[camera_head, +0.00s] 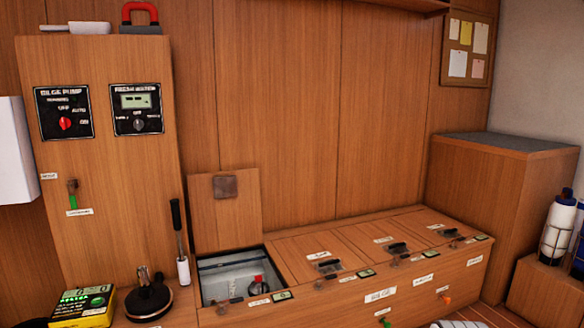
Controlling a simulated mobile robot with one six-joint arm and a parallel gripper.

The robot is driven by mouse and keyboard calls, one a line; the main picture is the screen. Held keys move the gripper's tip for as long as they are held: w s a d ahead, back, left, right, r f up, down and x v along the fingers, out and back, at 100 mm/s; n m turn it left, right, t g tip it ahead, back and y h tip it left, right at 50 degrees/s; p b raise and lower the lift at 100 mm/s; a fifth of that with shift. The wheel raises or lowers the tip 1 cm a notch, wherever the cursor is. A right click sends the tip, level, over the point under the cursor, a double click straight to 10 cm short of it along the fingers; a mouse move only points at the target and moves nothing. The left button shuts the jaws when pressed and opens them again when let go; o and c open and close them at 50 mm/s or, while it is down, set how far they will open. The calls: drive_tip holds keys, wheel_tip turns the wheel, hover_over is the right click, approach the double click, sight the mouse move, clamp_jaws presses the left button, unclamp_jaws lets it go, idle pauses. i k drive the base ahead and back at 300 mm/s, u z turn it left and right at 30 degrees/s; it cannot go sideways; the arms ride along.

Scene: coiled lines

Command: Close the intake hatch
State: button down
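One hatch lid (228,219) at the left end of the low wooden bench stands upright against the back wall, with a dark square patch near its top. Below it the hatch opening (215,265) is uncovered. Inside the light-coloured compartment I see a red and black fitting (257,281), probably a valve. The other bench lids to the right lie shut. The small labels are too blurred to read, so I cannot confirm from them which one is the intake hatch. My gripper is not in view.
A black-handled lever (180,240) stands just left of the opening. A dark round fitting (149,299) and a yellow-black box (83,305) sit further left. Small dark latches line the bench's front edge. A tall panel cabinet (105,190) bounds the left; a wooden cabinet (490,190) bounds the right.

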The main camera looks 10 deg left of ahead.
sight(225, 207)
drive_tip(key=u, duration=0.5)
drive_tip(key=i, duration=1.4)
drive_tip(key=u, duration=0.55)
drive_tip(key=i, duration=0.5)
drive_tip(key=z, duration=0.05)
